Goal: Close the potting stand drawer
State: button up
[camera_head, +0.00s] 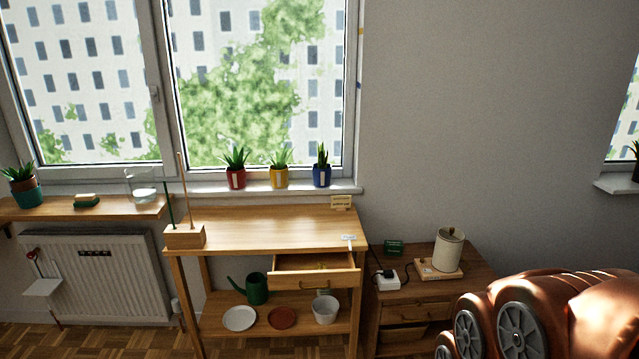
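The wooden potting stand (270,228) stands under the window, left of the middle of the view. Its drawer (318,283) is under the right part of the top and is pulled out toward me. The drawer front has a handle in its middle. Something small and yellowish lies inside, too small to tell. My gripper is not in view. Copper-coloured arm links of mine fill the lower right corner, apart from the stand.
The stand's lower shelf holds a green watering can (257,288), a white plate (240,318), a reddish saucer (283,318) and a white pot (325,309). A wooden cabinet (462,280) with a canister (449,249) stands right. A radiator (95,275) is left.

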aim_at(341, 273)
jog(key=k, duration=0.65)
jog(key=u, duration=0.6)
jog(key=i, duration=1.15)
jog(key=u, duration=0.15)
